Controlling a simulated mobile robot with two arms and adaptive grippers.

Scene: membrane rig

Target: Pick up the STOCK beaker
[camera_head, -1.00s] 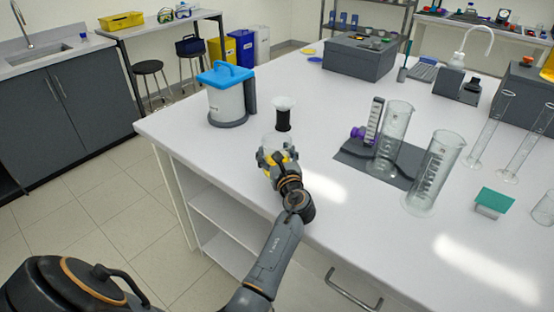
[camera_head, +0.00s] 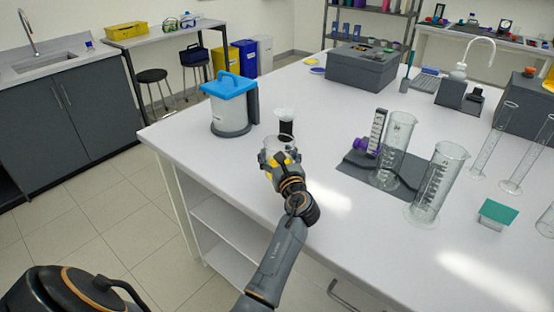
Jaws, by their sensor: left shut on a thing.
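My left gripper (camera_head: 281,163) is at the near left part of the white bench (camera_head: 215,160). It is shut on a clear glass beaker (camera_head: 274,145), whose rim shows just beyond the fingers. The fingers and wrist hide most of the beaker, and I can read no label on it. I cannot tell whether its base touches the bench. My right gripper is not in view.
A dark cup with a white funnel-like top (camera_head: 286,127) stands just behind the held beaker. A blue-lidded container (camera_head: 230,107) is to its left.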

